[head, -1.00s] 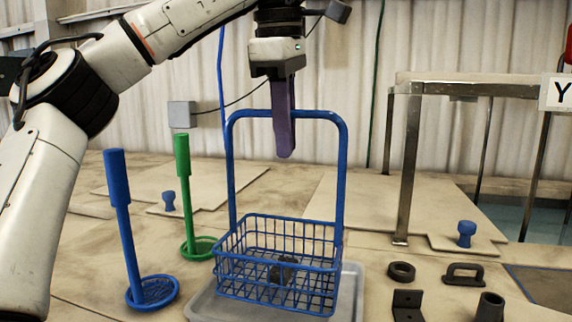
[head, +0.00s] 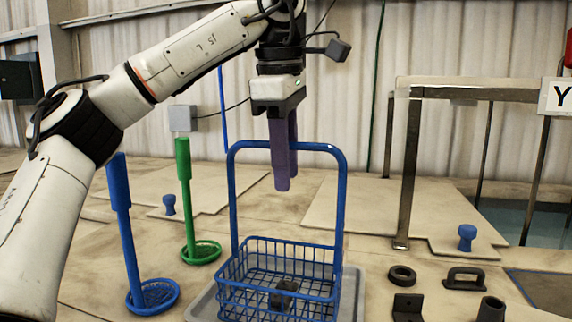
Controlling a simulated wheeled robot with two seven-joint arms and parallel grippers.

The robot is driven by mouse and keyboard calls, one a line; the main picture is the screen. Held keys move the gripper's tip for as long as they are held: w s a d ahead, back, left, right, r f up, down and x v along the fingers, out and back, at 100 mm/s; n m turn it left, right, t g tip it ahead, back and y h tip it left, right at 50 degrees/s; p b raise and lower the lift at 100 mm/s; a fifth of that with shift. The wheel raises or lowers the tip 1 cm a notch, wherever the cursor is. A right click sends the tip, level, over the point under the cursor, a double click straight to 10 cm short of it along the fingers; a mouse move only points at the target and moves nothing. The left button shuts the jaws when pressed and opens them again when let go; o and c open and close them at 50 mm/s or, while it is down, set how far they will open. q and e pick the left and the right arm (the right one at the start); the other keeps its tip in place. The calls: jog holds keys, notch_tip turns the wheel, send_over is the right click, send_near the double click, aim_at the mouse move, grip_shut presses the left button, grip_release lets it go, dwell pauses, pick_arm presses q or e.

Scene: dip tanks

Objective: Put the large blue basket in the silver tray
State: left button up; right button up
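The large blue basket (head: 252,265) is upright, with its tall handle arching over it and a dark part (head: 284,293) inside. It stands within the outline of the silver tray (head: 351,290); its bottom is cut off by the lower picture edge. My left gripper (head: 286,183) is above the basket, its purple fingers pointing down across the top bar of the handle. The two fingers show apart, one in front of the bar and one behind, so the gripper looks open around the handle. My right gripper is not in view.
A small blue basket (head: 152,295) and a small green basket (head: 201,252) with upright handles stand left. A metal frame (head: 407,170) stands right. Dark loose parts, including a ring (head: 402,275) and a bracket (head: 464,277), lie right of the tray. Blue knobs sit on flat lids.

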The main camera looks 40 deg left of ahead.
pick_arm(q)
notch_tip(320, 180, up, 12)
jog(key=s+d, duration=0.1)
jog(key=s, duration=0.1)
dwell(0.4)
